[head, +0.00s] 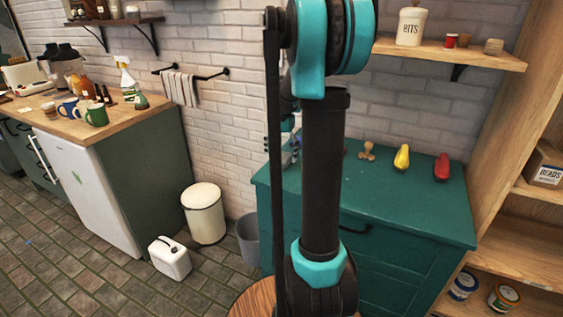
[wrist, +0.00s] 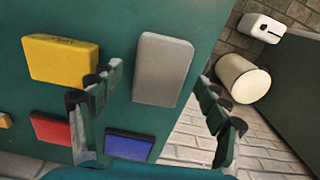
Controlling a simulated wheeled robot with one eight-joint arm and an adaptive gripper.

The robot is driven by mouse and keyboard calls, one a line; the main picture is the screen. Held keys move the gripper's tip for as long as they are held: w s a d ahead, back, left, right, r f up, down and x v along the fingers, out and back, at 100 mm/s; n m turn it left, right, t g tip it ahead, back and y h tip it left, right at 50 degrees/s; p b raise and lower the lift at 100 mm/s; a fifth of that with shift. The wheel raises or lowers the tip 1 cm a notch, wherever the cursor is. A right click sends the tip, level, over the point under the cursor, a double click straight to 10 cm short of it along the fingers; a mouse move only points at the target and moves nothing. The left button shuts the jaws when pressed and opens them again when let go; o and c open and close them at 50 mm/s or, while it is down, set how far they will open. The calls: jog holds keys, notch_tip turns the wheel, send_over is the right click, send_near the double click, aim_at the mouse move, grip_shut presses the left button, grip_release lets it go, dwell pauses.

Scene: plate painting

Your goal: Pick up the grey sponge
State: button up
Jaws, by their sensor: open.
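The grey sponge (wrist: 163,70) is a rounded grey block on the green top of a cabinet (wrist: 205,15), seen in the wrist view. My gripper (wrist: 160,77) is open, with one dark finger to the left of the sponge and the other to its right. The sponge shows between the fingers, with a gap on the right side; I cannot tell how far above it the fingertips are. In the head view my arm covers this part of the cabinet, and I cannot make out the sponge there.
A yellow block (wrist: 62,60) is close left of the left finger. A red block (wrist: 50,128) and a blue block (wrist: 129,146) lie below. The cabinet edge is just right of the sponge. Yellow (head: 402,158) and red (head: 442,167) objects stand on the cabinet's right.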

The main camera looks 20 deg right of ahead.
aim_at(281, 157)
jog(key=shift+f, duration=0.8)
jog(key=shift+c, duration=0.3)
jog(key=c, duration=1)
jog(key=shift+r, duration=0.2)
notch_tip(281, 157, up, 20)
jog(key=shift+f, duration=0.1)
jog(key=o, duration=0.4)
jog(key=c, duration=0.5)
